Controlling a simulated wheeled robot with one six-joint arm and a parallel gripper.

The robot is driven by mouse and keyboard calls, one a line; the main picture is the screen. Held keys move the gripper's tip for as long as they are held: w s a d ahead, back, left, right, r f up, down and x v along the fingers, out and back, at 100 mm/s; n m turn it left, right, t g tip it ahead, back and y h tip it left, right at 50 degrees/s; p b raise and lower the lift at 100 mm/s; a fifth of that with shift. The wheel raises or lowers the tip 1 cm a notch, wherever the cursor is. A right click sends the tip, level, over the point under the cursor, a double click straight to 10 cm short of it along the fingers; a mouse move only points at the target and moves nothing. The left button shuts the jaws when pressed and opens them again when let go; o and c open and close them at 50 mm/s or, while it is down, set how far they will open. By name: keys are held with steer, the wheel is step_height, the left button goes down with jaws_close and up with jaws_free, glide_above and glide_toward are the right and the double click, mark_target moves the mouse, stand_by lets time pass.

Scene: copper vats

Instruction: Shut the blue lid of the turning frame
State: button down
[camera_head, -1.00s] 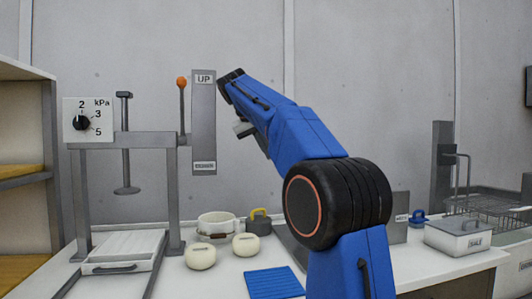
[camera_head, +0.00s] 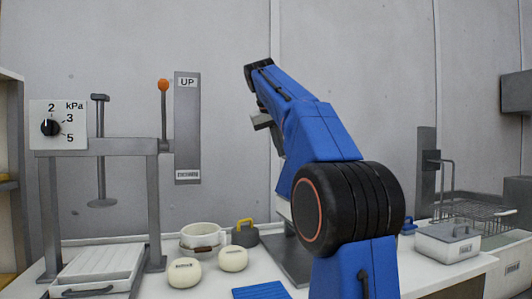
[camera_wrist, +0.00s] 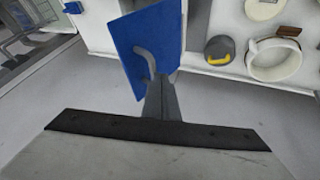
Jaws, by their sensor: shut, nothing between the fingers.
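The blue lid (camera_wrist: 140,40) shows in the wrist view as a flat blue panel with a curved grey handle (camera_wrist: 146,60). A grey plate edge runs along its right side. Whether the lid stands up or lies over is hard to tell. In the head view my arm hides it. My gripper (camera_wrist: 160,85) is shut and empty; its grey fingers appear in front of the handle's lower end in the wrist view. I cannot tell whether they touch. In the head view only a grey part at the end of my arm shows.
A blue ribbed mat (camera_head: 262,291) lies in front. A grey lidded box (camera_head: 447,242) and wire rack (camera_head: 470,210) are right.

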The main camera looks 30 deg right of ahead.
steer(key=s+d+f+y, duration=0.2)
steer(key=d+f, duration=0.3)
steer(key=d, duration=0.3)
steer(key=s+d+f+m+t+y, duration=0.1)
steer(key=s+d+f+y, duration=0.2)
steer(key=d+f, duration=0.3)
steer(key=shift+d+f+y, duration=0.2)
steer(key=shift+d+y, duration=0.1)
steer(key=shift+d, duration=1.5)
